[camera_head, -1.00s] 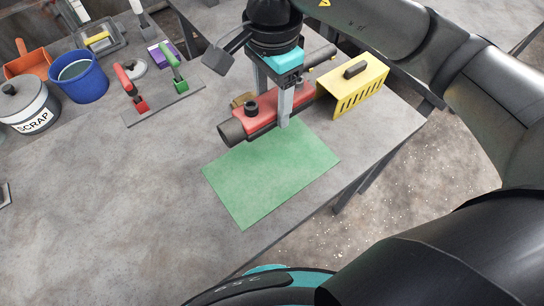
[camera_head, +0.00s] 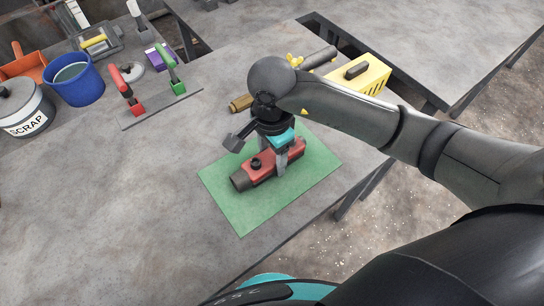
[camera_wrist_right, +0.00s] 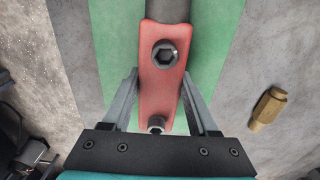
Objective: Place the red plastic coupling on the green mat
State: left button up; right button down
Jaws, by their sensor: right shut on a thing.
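The red plastic coupling (camera_head: 262,170) is a red block with dark bolt heads and a dark round stub at its left end. It lies over the middle of the green mat (camera_head: 245,216); whether it touches the mat or hovers just above is hard to tell. My right gripper (camera_head: 281,165) points down and is shut on it, one finger on each side. In the right wrist view the coupling (camera_wrist_right: 161,85) sits between both fingers, with the green mat (camera_wrist_right: 112,45) beneath. My left gripper is not in view.
A rack with red and green handles (camera_head: 160,107), a blue bucket (camera_head: 77,83) and a scrap pot (camera_head: 24,110) are at the left. The front-left tabletop is clear.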

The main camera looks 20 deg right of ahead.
aim_at(272, 156)
jog(key=shift+f, duration=0.35)
jog(key=shift+f, duration=0.2)
jog(key=shift+c, duration=0.8)
grip_release()
jog(key=shift+r, duration=0.15)
jog(key=shift+r, duration=0.3)
notch_tip(272, 156, up, 12)
jog(key=p, duration=0.1)
jog(key=shift+f, duration=0.25)
jog(key=shift+s, duration=0.1)
